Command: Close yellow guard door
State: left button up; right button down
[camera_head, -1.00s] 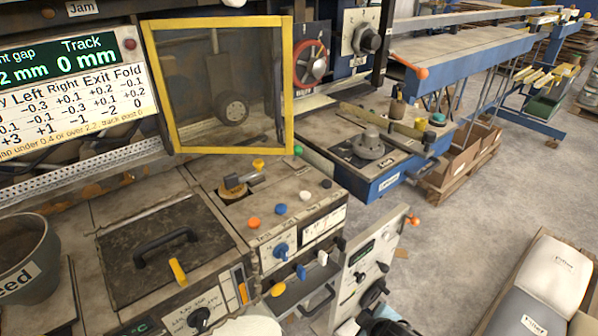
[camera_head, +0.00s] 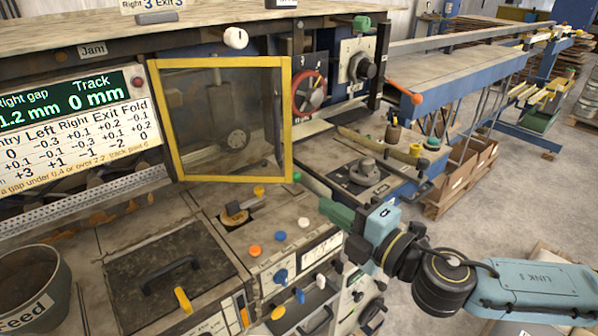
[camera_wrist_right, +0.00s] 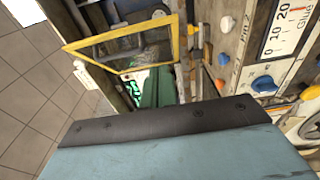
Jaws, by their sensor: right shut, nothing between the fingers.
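The yellow guard door (camera_head: 222,118) is a yellow frame with a dark see-through panel. It stands upright on the machine, right of the green readout board, in the head view. I cannot tell surely how far it is swung from its opening. It also shows in the right wrist view (camera_wrist_right: 130,52), seen slanted at the top left. My right gripper (camera_head: 332,212) has green fingers, is shut and holds nothing. It is below and right of the door's lower right corner, apart from it in the head view. Its green fingers (camera_wrist_right: 158,88) overlap the door's lower right part in the wrist view. My left gripper is not in view.
A red handwheel (camera_head: 309,90) and a crank with an orange knob (camera_head: 404,92) are right of the door. A feed bucket (camera_head: 30,290) stands at the lower left.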

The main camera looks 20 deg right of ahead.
jog(key=p, duration=0.2)
send_near(285, 166)
jog(key=w+a, duration=0.1)
jog(key=a, duration=0.3)
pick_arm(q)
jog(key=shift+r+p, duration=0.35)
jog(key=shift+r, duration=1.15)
pick_arm(e)
jog(key=shift+w+d, duration=0.25)
jog(key=shift+w, duration=0.45)
jog(key=shift+w+d, duration=0.25)
jog(key=shift+w, duration=0.5)
jog(key=shift+w+d, duration=0.25)
jog(key=shift+w, duration=0.45)
